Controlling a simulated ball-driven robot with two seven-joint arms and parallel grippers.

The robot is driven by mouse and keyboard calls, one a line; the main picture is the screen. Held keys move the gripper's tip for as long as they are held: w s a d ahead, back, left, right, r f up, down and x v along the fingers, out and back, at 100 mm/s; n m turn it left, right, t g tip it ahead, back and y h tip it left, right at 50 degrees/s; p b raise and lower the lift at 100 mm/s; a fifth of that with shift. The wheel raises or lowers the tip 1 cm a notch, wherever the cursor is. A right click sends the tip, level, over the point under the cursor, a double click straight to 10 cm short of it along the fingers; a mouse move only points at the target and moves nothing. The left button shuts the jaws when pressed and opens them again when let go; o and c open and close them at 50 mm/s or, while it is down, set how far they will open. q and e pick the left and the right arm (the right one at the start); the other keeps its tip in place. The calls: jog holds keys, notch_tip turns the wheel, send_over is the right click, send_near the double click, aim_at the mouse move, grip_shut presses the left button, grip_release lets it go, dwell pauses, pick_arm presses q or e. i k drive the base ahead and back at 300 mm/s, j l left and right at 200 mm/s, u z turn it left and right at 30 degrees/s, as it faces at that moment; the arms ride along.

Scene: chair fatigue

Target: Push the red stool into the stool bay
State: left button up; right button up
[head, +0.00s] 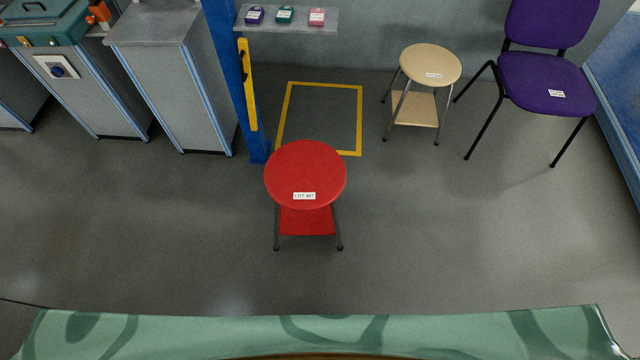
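The red stool (305,168) stands upright on the grey floor near the middle of the head view. It has a round red seat with a white label, dark legs and a red lower shelf (307,221). The stool bay (361,120) is a yellow outlined rectangle on the floor, behind the stool and against the back wall. The stool's seat overlaps the front edge of the outline in the picture; its visible front feet are in front of the bay. The inside of the bay that shows is empty. Neither of my grippers is in view.
A blue post (228,70) with a yellow level (247,85) stands at the bay's left. A small shelf (287,20) hangs above. A wooden stool (431,64) and purple chair (546,82) stand right. Grey cabinets (180,80) stand left. The front floor is clear.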

aim_at(304, 179)
jog(key=k+j, duration=0.15)
jog(key=i+j+u, duration=0.25)
jog(key=i+j, duration=0.5)
jog(key=j, duration=0.05)
